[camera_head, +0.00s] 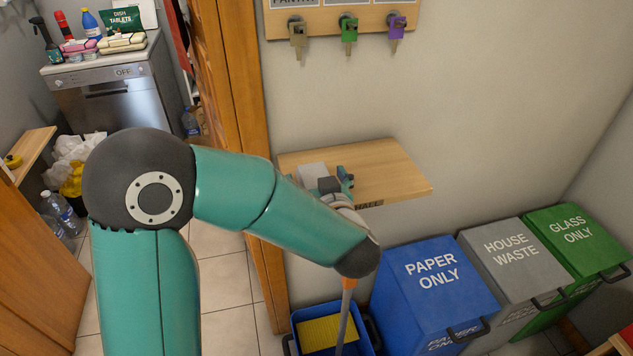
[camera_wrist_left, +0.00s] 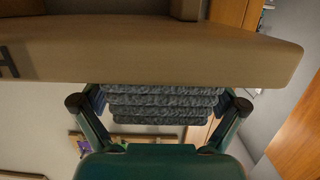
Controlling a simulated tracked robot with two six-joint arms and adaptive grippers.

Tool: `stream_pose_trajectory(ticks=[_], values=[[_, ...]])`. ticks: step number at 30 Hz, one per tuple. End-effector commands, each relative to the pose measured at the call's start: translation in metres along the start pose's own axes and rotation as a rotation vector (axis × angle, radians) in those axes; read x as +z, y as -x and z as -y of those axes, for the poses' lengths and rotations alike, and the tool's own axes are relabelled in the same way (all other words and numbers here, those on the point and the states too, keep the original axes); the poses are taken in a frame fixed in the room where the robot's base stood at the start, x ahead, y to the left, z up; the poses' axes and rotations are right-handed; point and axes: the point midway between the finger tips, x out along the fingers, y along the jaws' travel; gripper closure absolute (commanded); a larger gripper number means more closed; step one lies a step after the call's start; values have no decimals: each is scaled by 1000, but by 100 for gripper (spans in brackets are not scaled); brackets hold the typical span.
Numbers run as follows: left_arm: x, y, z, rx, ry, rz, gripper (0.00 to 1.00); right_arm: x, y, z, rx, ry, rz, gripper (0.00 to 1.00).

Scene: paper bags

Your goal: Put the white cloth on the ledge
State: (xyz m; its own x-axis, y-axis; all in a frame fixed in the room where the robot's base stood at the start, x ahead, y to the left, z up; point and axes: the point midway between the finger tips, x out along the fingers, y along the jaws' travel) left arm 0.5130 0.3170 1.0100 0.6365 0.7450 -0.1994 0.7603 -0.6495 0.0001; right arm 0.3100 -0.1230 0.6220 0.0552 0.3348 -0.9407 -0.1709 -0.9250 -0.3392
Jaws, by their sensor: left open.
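The white cloth (camera_head: 313,172) shows as a pale folded shape on the left part of the wooden ledge (camera_head: 395,170). In the left wrist view a folded, ribbed stack, grey in shadow, (camera_wrist_left: 160,104) appears to be the same cloth, against the ledge's edge (camera_wrist_left: 160,55). My left gripper (camera_head: 335,184) is at the cloth, partly hidden by my own arm. In the left wrist view its open fingers (camera_wrist_left: 160,98) are on either side of the stack; contact cannot be told. My right gripper is not in view.
Keys (camera_head: 348,32) hang above. The ledge's right part is clear.

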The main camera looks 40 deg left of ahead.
Motion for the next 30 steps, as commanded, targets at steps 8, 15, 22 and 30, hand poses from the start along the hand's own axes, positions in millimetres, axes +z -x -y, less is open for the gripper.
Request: stream_pose_trajectory(ticks=[8, 15, 22, 30], values=[[0, 0, 0, 1, -1, 0, 18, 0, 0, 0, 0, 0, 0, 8], [0, 0, -1, 1, -1, 0, 46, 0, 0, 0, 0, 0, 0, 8], [0, 0, -1, 1, -1, 0, 46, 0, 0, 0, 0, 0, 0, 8], [-5, 1, -1, 1, 0, -1, 46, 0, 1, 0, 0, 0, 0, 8]])
